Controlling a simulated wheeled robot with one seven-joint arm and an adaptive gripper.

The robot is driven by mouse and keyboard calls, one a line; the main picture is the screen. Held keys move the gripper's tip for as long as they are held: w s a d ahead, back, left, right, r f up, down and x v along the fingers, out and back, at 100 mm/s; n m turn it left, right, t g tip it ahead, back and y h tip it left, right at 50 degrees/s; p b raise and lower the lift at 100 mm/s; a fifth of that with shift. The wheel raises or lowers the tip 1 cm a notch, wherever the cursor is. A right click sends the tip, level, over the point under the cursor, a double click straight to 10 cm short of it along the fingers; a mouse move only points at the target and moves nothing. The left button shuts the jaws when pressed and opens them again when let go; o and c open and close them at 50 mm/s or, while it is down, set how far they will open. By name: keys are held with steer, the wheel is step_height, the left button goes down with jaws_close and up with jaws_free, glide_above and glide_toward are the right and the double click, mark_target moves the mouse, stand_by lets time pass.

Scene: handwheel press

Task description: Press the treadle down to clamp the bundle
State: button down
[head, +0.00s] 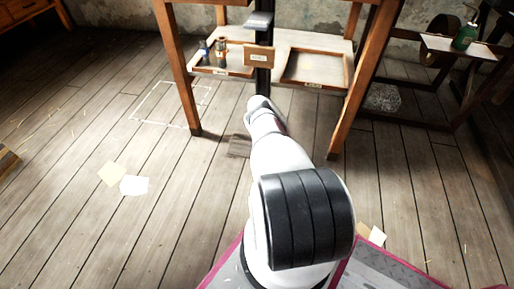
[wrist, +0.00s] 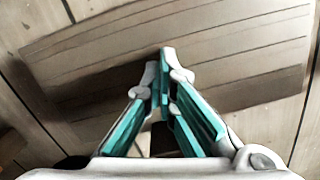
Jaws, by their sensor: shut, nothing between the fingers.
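The treadle (head: 238,146), a flat grey-brown wooden board, lies low at the floor under the front of the wooden press frame in the head view. In the wrist view the treadle (wrist: 235,55) fills much of the picture as a wide grooved plank, a little tilted. My gripper (wrist: 165,60) is shut and empty, with its fingertips over the middle of the plank. I cannot tell whether the tips touch it. In the head view my arm hides the gripper and part of the treadle. I cannot make out the bundle.
The press frame's wooden legs (head: 182,75) stand on both sides of my arm. A shelf between them holds a tray with small bottles (head: 221,50) and an empty tray (head: 315,68). A green bottle (head: 465,36) stands on a side stand at right. Papers (head: 134,185) lie on the open floor at left.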

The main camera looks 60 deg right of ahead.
steer(key=shift+d+r, duration=0.2)
steer(key=shift+r, duration=0.5)
steer(key=shift+w+r, duration=0.1)
steer(key=shift+r, duration=0.7)
steer(key=shift+d+r, duration=0.15)
steer(key=shift+r, duration=2.05)
